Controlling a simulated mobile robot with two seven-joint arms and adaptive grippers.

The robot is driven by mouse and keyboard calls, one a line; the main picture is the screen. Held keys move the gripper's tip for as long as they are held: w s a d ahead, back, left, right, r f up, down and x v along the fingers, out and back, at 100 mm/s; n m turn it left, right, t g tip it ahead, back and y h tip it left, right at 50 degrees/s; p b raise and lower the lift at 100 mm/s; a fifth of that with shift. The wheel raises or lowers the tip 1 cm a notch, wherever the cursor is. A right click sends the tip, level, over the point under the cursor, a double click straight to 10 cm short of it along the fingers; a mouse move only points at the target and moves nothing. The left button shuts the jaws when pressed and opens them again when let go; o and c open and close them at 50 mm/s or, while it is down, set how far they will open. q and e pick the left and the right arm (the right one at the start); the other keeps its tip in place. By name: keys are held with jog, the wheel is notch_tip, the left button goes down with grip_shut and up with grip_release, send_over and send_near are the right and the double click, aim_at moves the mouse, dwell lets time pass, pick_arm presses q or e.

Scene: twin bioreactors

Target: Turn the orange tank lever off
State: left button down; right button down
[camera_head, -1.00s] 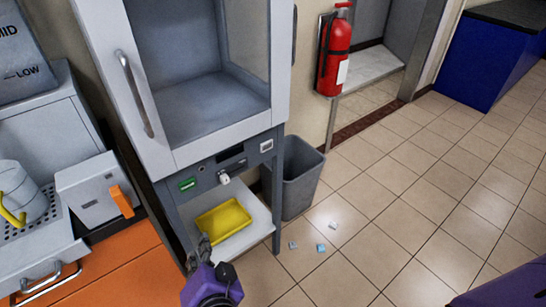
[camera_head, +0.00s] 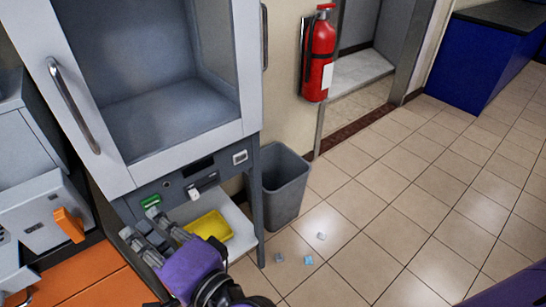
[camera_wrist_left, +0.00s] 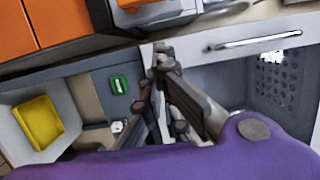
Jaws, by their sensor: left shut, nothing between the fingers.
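The orange lever (camera_head: 69,224) is a block-shaped handle on the front of a pale grey unit (camera_head: 30,215) at the left of the head view. My left gripper (camera_head: 140,226) is shut and empty. It is to the right of the lever and apart from it, in front of the grey cabinet's frame. In the left wrist view its dark fingers (camera_wrist_left: 162,62) point up the picture, and nothing is between them. An orange part shows at the top edge there; I cannot tell whether it is the lever. My right gripper is out of view.
A glass-fronted cabinet (camera_head: 128,172) stands beside my left gripper. A green switch (camera_head: 151,201) is on its lower panel, above a yellow tray (camera_head: 210,226). A grey bin (camera_head: 284,188) and fire extinguisher (camera_head: 319,58) are further right. The tiled floor at right is mostly clear.

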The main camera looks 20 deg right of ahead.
pick_arm(q)
jog(key=w+a+p, duration=0.2)
jog(key=w+a, duration=0.5)
jog(key=a, duration=0.1)
jog(key=shift+w+a, duration=0.3)
jog(key=shift+a, duration=0.1)
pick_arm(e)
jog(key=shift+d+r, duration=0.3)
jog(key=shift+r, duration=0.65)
pick_arm(q)
jog(key=shift+p, duration=0.35)
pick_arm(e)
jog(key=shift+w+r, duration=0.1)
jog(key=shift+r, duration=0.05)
